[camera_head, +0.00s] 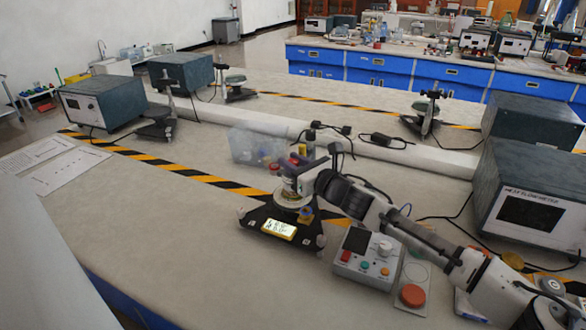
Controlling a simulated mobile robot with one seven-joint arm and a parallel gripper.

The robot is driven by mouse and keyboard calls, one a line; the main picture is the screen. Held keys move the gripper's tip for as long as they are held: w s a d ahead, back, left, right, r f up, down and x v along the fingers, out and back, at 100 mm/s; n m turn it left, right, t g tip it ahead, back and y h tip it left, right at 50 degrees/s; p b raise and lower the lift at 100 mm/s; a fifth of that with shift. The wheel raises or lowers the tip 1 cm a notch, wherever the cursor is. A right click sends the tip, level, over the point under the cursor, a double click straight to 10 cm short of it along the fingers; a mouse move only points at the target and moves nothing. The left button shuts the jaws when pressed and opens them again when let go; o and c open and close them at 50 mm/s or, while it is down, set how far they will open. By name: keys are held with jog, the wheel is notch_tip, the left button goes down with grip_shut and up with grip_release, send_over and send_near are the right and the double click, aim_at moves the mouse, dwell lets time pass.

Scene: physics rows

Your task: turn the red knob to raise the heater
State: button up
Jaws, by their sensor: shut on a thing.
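My gripper (292,184) is at the upper part of a black-based instrument (262,224) in the middle of the bench. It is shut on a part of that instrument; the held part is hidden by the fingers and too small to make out. No red knob shows clearly at the gripper. I cannot tell which part is the heater.
A grey control box (362,270) with coloured buttons stands right of the instrument, with an orange-red round piece (412,295) beside it. A clear bin (245,148) of small parts is behind. Large meters (527,205) stand at the right.

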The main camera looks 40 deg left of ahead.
jog(key=n+g+b, duration=0.1)
jog(key=g+b, duration=0.1)
jog(key=n+g+b, duration=0.1)
jog(key=g, duration=0.1)
jog(key=n+g+b, duration=0.2)
jog(key=shift+w+f+b, duration=0.15)
jog(key=shift+f+b, duration=0.15)
jog(key=shift+f, duration=0.05)
jog(key=n+g+h+b, duration=0.1)
jog(key=n+g+b, duration=0.1)
jog(key=g+b, duration=0.1)
jog(key=shift+a+r+n+g, duration=0.1)
jog(key=shift+n+g, duration=0.2)
jog(key=shift+g, duration=0.3)
jog(key=n+g, duration=0.1)
jog(key=g+h, duration=0.1)
jog(key=n+g+h, duration=0.1)
jog(key=shift+r+n+g+b, duration=0.25)
jog(key=shift+n+g+b, duration=0.05)
jog(key=shift+b, duration=0.1)
jog(key=shift+r+n+g+h+p, duration=0.1)
jog(key=shift+n+g+h+p, duration=0.3)
jog(key=shift+n+g+h, duration=1.1)
jog(key=shift+g+h, duration=0.4)
jog(key=shift+h, duration=0.1)
jog(key=o, duration=0.7)
jog(key=shift+c, duration=0.2)
